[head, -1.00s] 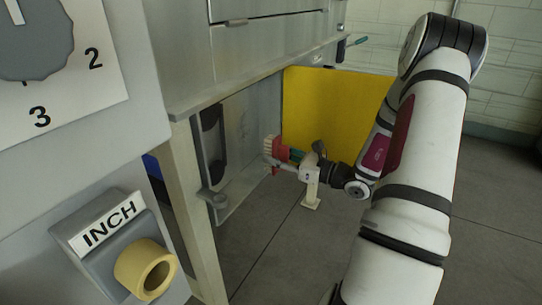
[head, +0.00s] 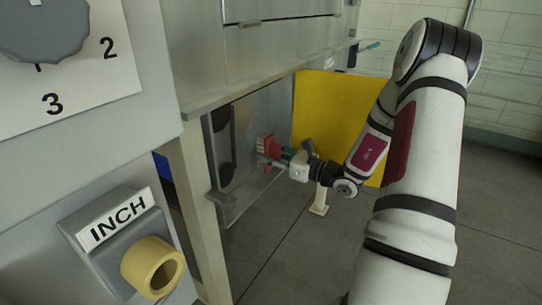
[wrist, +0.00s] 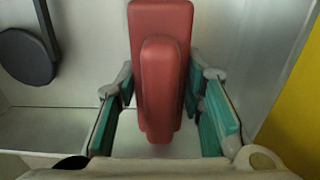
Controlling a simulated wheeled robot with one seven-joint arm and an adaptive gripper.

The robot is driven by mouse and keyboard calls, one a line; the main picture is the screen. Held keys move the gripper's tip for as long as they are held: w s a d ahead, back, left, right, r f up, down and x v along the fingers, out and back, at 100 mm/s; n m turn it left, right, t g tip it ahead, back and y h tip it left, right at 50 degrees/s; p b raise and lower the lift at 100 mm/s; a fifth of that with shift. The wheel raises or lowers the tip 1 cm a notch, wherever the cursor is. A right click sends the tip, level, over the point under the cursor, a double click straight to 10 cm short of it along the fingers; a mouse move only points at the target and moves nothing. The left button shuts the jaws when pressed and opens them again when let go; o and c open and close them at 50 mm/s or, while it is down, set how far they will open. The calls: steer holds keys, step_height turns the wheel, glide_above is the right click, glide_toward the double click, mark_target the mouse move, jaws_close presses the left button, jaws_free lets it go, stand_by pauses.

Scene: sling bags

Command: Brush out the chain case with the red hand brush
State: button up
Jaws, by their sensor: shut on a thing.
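The red hand brush (head: 268,149) is held in my gripper (head: 287,156), bristles pointing left into the chain case. In the wrist view its red handle and back (wrist: 160,70) stand between the two green-padded fingers of my gripper (wrist: 160,88). The chain case (head: 243,120) is an open grey metal housing with dark round sprockets inside; its floor (wrist: 50,132) and one black sprocket (wrist: 25,58) show in the wrist view. The brush is at the case's open side near its right end. I cannot tell whether the bristles touch it.
A yellow panel (head: 340,105) stands upright just behind and right of the case. A control box with an INCH label and yellow button (head: 152,266) is at the near left. A pale post (head: 319,200) stands below my wrist. Floor to the right is clear.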

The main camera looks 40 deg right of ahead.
mark_target(269, 146)
steer(key=shift+x, duration=0.95)
stand_by(0.6)
steer(key=shift+s+r+p, duration=0.1)
steer(key=shift+r+p, duration=1.55)
steer(key=shift+r, duration=0.15)
steer(key=shift+w+r+p, duration=0.2)
steer(key=shift+r+p, duration=2.7)
steer(key=shift+r, duration=0.55)
steer(key=shift+s+r+p, duration=0.1)
steer(key=shift+r+p, duration=1.3)
steer(key=shift+r, duration=0.25)
steer(key=shift+a+f+b, duration=0.1)
steer(key=shift+f+b, duration=4)
steer(key=shift+f, duration=2.85)
steer(key=shift+s+a, duration=0.25)
steer(key=shift+a, duration=0.25)
steer(key=shift+w+r+p, duration=0.1)
steer(key=shift+r+p, duration=1.55)
steer(key=shift+r, duration=0.2)
